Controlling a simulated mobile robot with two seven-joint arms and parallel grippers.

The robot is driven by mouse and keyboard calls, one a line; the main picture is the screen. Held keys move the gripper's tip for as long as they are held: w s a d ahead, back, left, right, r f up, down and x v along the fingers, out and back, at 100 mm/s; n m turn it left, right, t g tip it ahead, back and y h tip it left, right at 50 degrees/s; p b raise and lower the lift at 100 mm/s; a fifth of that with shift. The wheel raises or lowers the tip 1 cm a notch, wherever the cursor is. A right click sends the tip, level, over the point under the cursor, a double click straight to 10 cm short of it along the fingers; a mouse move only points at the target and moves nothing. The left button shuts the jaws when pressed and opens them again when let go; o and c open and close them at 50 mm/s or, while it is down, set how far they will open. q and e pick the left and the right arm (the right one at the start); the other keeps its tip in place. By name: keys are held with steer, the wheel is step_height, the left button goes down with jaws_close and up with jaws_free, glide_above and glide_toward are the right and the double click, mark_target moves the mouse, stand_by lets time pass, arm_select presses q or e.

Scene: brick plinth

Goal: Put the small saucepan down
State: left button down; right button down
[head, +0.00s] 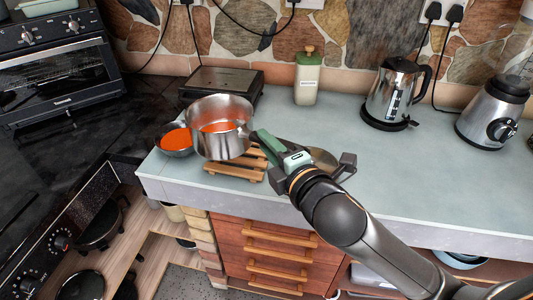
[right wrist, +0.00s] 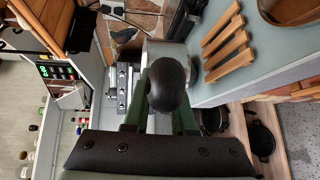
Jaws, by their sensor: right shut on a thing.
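The small saucepan (head: 220,143) is a steel pan with orange-red contents, roughly upright at the counter's left end. My right gripper (head: 264,143) comes in from the right and is shut on its handle. In the right wrist view the dark rounded handle end (right wrist: 168,84) sits between my green fingers (right wrist: 158,112). A slatted wooden trivet (head: 236,172) lies just below and right of the pan in the head view, partly hidden by it. The trivet also shows in the right wrist view (right wrist: 226,45). I cannot tell whether the pan touches anything beneath. My left gripper is out of view.
A small steel vessel with orange contents (head: 175,140) is close left of the pan. A dark flat appliance (head: 222,82) and a lidded jar (head: 307,78) stand behind. A kettle (head: 392,95) and blender (head: 490,115) are right. The counter between (head: 420,165) is largely clear.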

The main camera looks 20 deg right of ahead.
steer(key=shift+w+d+f+b, duration=0.15)
steer(key=shift+w+d+f, duration=1.25)
steer(key=shift+f, duration=0.55)
steer(key=shift+w+d+f+b, duration=0.1)
steer(key=shift+w+d+f, duration=0.95)
steer(key=shift+w+f, duration=0.75)
steer(key=shift+w+d+f+b, duration=0.15)
steer(key=shift+w+d+f, duration=1.15)
steer(key=shift+f, duration=0.95)
steer(key=c, duration=1.2)
jaws_free()
steer(key=shift+f, duration=0.2)
steer(key=o, duration=0.5)
steer(key=shift+c, duration=0.2)
